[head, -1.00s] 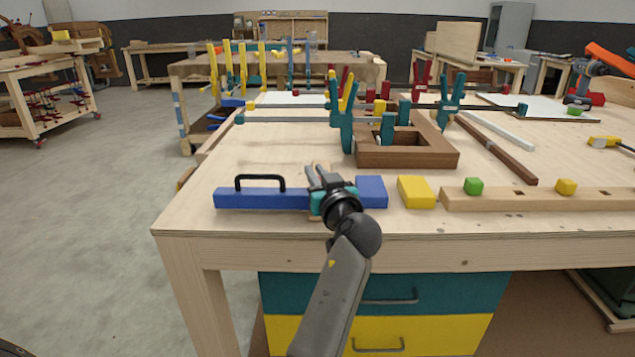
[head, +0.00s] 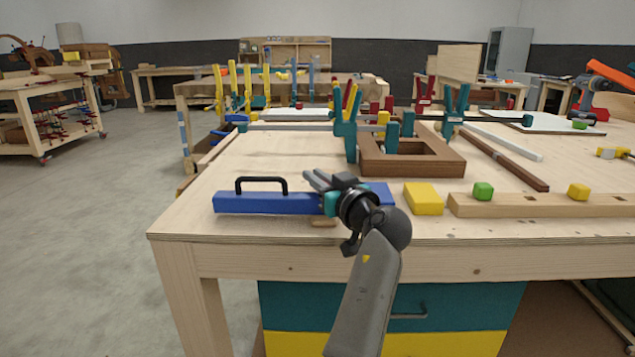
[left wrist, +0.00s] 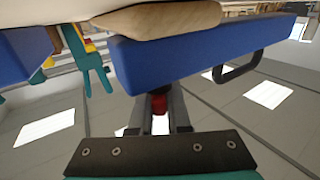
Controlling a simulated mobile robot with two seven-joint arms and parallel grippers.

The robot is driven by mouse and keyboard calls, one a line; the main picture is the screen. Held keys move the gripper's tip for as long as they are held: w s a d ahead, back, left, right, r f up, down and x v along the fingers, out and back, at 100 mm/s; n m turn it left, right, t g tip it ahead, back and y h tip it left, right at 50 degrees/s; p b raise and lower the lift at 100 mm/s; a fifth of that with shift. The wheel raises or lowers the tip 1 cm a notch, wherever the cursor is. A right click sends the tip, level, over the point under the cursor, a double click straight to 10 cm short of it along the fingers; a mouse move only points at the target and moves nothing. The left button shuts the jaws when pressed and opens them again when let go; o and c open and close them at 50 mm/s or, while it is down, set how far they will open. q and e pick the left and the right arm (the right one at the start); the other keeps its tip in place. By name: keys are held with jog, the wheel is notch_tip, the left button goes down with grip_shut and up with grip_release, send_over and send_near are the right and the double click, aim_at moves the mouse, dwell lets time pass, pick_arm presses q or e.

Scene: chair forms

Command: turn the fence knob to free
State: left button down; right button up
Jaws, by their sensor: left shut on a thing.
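The blue fence (head: 262,202) with a black arched handle (head: 261,180) lies along the front edge of the wooden bench. My left gripper (head: 318,180) is at the middle of the fence, its fingers pointing up and left. In the left wrist view the fence (left wrist: 200,48) crosses the top. There my left gripper (left wrist: 160,112) has its two fingers close around a small dark knob with a red part (left wrist: 159,101) below the fence. Most of the knob is hidden between the fingers, so which way it is turned cannot be told. My right gripper is not in view.
A yellow block (head: 423,199) and a wooden rail (head: 540,206) with green and yellow cubes lie right of the fence. A brown wooden frame (head: 412,165) with upright teal clamps stands behind. The bench top (head: 235,155) behind the handle is clear.

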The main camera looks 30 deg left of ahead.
pick_arm(q)
jog(key=shift+r, duration=0.1)
dwell(0.4)
jog(key=c, duration=0.9)
grip_release()
